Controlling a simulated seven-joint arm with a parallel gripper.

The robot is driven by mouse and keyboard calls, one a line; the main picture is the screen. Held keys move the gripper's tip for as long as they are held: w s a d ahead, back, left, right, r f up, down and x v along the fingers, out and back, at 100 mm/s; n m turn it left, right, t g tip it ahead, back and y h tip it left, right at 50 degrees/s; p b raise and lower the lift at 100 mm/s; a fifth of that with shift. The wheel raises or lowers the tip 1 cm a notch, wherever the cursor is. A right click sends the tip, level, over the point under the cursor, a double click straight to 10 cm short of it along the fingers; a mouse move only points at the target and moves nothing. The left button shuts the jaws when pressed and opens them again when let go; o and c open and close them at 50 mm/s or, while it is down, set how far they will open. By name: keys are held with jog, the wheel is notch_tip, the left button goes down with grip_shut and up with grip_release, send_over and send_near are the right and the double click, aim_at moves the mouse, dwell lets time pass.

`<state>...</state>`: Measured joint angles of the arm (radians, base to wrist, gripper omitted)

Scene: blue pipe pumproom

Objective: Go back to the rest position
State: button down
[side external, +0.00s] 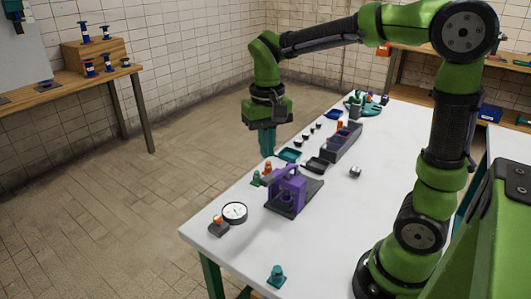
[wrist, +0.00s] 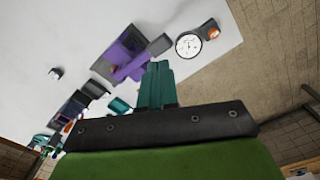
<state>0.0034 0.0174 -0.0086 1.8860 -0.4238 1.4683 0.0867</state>
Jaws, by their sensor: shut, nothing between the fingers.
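My gripper (side external: 267,143) hangs pointing down over the far long edge of the white table (side external: 325,225) in the side external view. Its teal fingers are together with nothing between them. In the wrist view the shut fingers (wrist: 157,85) point toward the table. A purple fixture (side external: 288,188) on a dark base stands below and to the right of the gripper. It also shows in the wrist view (wrist: 122,52), just beyond the fingertips. The gripper is apart from everything on the table.
A round white gauge (side external: 235,212) lies near the table's left corner. A dark divided bin (side external: 341,142) and teal tray (side external: 289,155) stand behind the fixture. A small teal part (side external: 276,276) stands at the front edge. The table's middle right is mostly clear.

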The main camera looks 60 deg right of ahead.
jog(key=shift+w, duration=0.1)
jog(key=shift+f, duration=0.3)
jog(key=s+a+r+n+t+y, duration=0.1)
jog(key=s+a+t, duration=0.1)
jog(key=s, duration=0.3)
jog(key=s+a+r+n+t+y, duration=0.1)
jog(key=s+r+t, duration=0.1)
jog(key=s+t, duration=0.3)
jog(key=shift+a, duration=0.35)
